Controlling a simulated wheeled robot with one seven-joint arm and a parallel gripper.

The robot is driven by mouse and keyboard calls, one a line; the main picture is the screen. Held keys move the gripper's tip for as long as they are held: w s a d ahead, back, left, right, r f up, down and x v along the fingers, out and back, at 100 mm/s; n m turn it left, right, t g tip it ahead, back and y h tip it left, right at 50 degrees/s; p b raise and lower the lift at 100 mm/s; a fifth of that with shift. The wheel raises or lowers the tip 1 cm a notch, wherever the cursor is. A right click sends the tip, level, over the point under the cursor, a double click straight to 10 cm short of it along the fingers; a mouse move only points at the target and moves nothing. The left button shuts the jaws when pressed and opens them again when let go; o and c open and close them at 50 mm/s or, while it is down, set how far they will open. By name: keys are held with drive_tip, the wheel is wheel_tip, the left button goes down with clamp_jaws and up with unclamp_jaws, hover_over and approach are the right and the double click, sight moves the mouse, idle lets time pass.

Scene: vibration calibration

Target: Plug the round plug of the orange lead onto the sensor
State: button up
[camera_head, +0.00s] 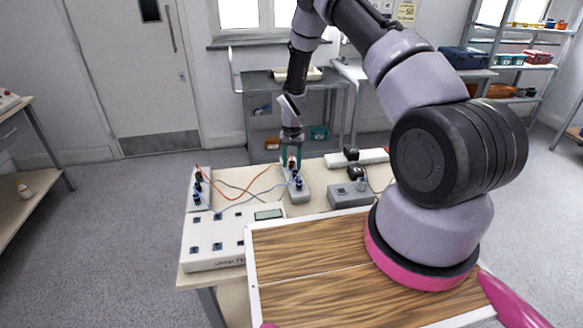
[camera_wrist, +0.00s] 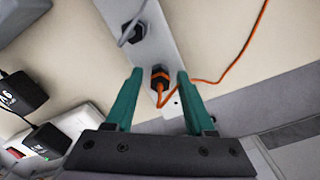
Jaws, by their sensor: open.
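My gripper (camera_head: 291,158) points down with its teal fingers apart over a narrow grey block (camera_head: 299,196) on the table. In the wrist view my gripper (camera_wrist: 157,86) has a black plug with an orange band (camera_wrist: 160,76) between its open fingers, with a gap on each side. This plug sits at the grey block, and the orange lead (camera_wrist: 248,40) runs from it. In the head view the orange lead (camera_head: 252,193) arches left toward a connector panel (camera_head: 201,203). I cannot tell for sure which part is the sensor.
A grey plug (camera_wrist: 132,32) with its own lead stands on the same block. A grey box (camera_head: 347,197) with a small upright part stands to the right. Black adapters and a white power strip (camera_head: 372,156) lie behind it. A white panel with a display (camera_head: 269,214) is at front left.

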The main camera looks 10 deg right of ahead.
sight(292, 162)
clamp_jaws()
drive_tip(key=shift+r, duration=0.3)
idle(0.5)
drive_tip(key=shift+r, duration=1.7)
